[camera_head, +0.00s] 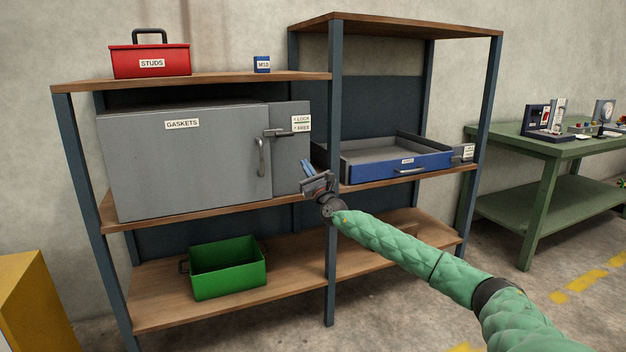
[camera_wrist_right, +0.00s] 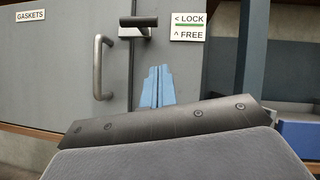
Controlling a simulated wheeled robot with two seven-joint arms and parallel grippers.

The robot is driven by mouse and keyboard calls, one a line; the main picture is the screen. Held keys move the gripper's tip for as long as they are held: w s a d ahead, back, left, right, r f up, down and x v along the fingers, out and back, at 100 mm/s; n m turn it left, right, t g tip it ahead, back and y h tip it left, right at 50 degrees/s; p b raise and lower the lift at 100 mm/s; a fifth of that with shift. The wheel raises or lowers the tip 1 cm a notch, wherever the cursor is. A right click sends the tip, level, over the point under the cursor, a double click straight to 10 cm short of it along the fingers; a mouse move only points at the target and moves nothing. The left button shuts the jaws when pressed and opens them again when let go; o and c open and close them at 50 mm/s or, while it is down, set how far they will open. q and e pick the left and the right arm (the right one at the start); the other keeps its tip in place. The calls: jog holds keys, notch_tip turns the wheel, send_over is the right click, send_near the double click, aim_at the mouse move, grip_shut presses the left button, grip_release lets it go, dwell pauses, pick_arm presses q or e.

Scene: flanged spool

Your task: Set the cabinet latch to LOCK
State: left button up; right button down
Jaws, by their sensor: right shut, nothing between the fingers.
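The grey cabinet (camera_head: 190,155) labelled GASKETS stands on the middle shelf with its door closed. Its dark latch (camera_head: 279,132) sits at the door's right edge, above the vertical pull handle (camera_head: 261,157). The latch bar lies roughly level; it also shows in the right wrist view (camera_wrist_right: 138,21). A label (camera_head: 301,123) right of the latch reads LOCK with a left arrow and FREE with an up arrow. My right gripper (camera_head: 307,167) is shut and empty, below and right of the latch, apart from it. Its blue fingertips show in the wrist view (camera_wrist_right: 157,86). My left gripper is not in view.
A shelf post (camera_head: 332,250) stands close beside my right gripper. A blue drawer tray (camera_head: 395,165) is to the right. A green bin (camera_head: 228,268) is on the low shelf, and a red STUDS box (camera_head: 150,60) is on top. The space before the cabinet door is clear.

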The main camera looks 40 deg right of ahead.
jog(key=shift+v, duration=2.45)
